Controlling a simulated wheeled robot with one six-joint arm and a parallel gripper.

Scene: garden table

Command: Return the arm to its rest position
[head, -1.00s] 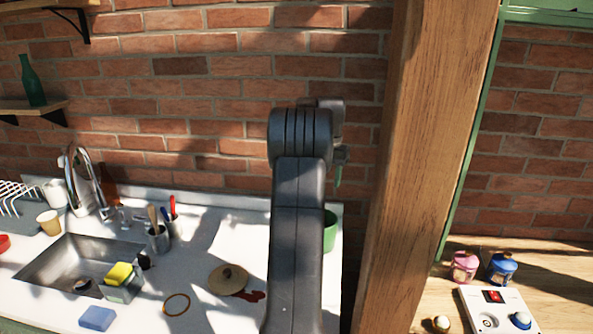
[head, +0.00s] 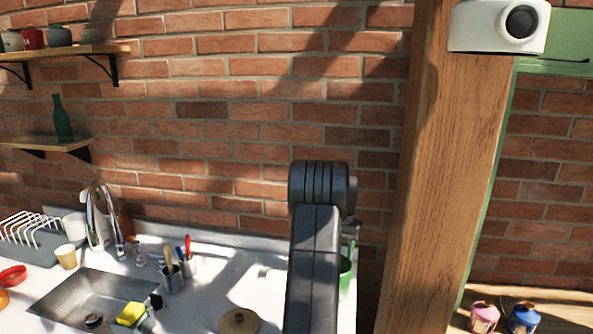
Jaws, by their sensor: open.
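My arm rises in the lower middle of the head view, with its dark grey elbow against the brick wall. My gripper (head: 351,246) shows only in part, just right of and behind the arm, above the counter's back edge. It is open, and nothing is seen held in it. Most of it is hidden by my arm.
A green cup (head: 345,277) stands behind my arm. A wooden post (head: 445,190) rises to the right, with a white device (head: 500,26) on it. Left are the sink (head: 90,297), faucet (head: 97,215), utensil cup (head: 171,277) and dish rack (head: 30,240). A round wooden lid (head: 239,321) lies near the arm.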

